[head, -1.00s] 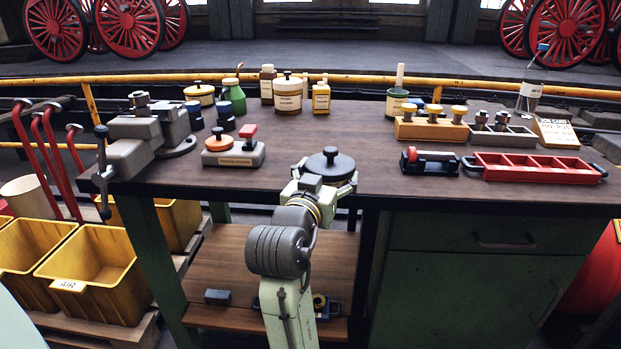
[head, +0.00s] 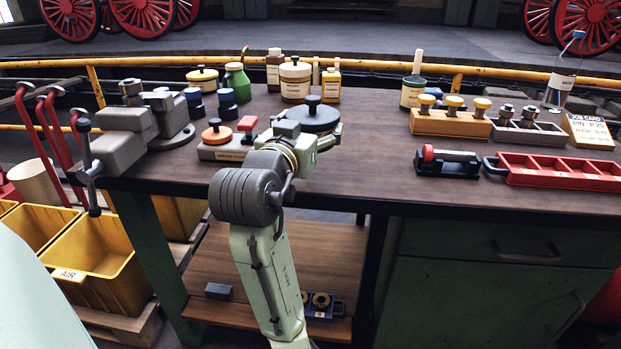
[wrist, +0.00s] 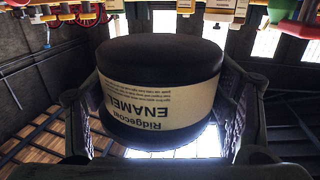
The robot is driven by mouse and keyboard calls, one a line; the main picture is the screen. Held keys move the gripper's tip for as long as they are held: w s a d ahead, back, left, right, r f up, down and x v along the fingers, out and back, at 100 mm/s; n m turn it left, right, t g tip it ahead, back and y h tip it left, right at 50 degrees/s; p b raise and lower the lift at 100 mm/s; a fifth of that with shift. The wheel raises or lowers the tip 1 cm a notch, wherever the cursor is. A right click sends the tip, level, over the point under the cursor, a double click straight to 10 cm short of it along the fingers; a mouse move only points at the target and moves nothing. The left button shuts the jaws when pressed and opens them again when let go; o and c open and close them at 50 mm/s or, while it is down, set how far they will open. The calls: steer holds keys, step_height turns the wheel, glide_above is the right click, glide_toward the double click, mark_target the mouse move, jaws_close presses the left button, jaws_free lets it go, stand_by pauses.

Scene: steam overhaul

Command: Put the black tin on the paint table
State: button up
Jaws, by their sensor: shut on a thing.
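The black tin (head: 313,117), with a wide black lid and a knob, shows in the head view above the dark wooden bench top (head: 370,150). My gripper (head: 312,135) is shut around its side, and my wrist hides part of it. In the wrist view the tin (wrist: 160,55) fills the middle, its cream "ENAMEL" label upside down, between my two fingers (wrist: 160,115). I cannot tell whether the tin touches the bench. No table marked as the paint table can be made out.
Left of the tin are a grey block with an orange knob (head: 216,133) and a vise (head: 150,120). Behind stand a cream tin (head: 295,82), a green bottle (head: 237,82) and brown bottles. A red tray (head: 560,170) lies right. The bench middle is clear.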

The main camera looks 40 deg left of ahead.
mark_target(310, 184)
steer(key=shift+f, duration=4.35)
steer(key=shift+f, duration=0.1)
steer(key=shift+f, duration=0.15)
steer(key=o, duration=1.9)
steer(key=shift+o, duration=0.2)
